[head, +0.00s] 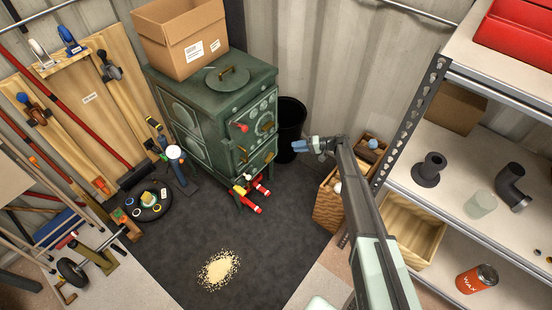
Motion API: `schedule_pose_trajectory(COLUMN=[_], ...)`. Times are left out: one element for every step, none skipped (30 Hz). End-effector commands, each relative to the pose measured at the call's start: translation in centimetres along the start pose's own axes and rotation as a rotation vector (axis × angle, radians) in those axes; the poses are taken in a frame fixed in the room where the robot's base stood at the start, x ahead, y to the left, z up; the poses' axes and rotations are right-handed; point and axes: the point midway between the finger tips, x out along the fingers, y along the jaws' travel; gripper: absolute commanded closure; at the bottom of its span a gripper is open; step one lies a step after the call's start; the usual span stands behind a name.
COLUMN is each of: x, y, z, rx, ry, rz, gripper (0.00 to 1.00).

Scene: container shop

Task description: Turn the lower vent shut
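A dark green stove (222,112) stands against the corrugated wall. Its front faces right and carries an upper door with a round vent disc (264,124) and a red handle (240,127). The lower door (257,161) is below it. A small brass-coloured part (268,156) on the lower door may be the lower vent; it is too small to tell how far it is turned. My gripper (298,146) is in front of the stove, to the right of the lower door and apart from it in the picture. Its fingers look blue-grey; their gap is unclear.
A black bin (292,114) stands behind my gripper. A wicker basket (328,208) and metal shelving (468,150) are at the right. Red items (245,201) lie below the stove front. A cardboard box (183,38) sits on the stove.

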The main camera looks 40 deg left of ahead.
Motion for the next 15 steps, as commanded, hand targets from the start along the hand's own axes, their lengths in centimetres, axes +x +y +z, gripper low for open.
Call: schedule_pose_trajectory(x=[0.1, 0.0, 0.0, -0.1, -0.1, -0.1, -0.1, -0.1, 0.0, 0.1, 0.2, 0.5, 0.8, 1.1, 1.6], y=[1.2, 1.4, 1.5, 1.5, 1.4, 1.4, 1.4, 1.3, 1.3, 1.3, 1.3, 1.3, 1.3, 1.3, 1.3], z=[-0.4, 0.1, 0.7, 1.1, 1.4, 1.7, 1.7, 1.8, 1.9, 1.9, 1.9, 1.9, 2.0, 2.0, 2.1], rx=[-0.05, -0.078, -0.112, -0.135, -0.154, -0.176, -0.19, -0.202, -0.211, -0.218, -0.222, -0.224, -0.224, -0.224, -0.224], ry=[-0.049, -0.074, -0.103, -0.118, -0.129, -0.142, -0.144, -0.146, -0.148, -0.148, -0.148, -0.148, -0.148, -0.148, -0.149], rz=[0.015, 0.02, 0.023, 0.023, 0.021, 0.018, 0.015, 0.012, 0.009, 0.009, 0.008, 0.008, 0.008, 0.007, 0.007], gripper=[0.64, 0.64, 0.64, 0.64, 0.64, 0.64, 0.64, 0.64, 0.64, 0.64, 0.64, 0.64, 0.64, 0.64, 0.64])
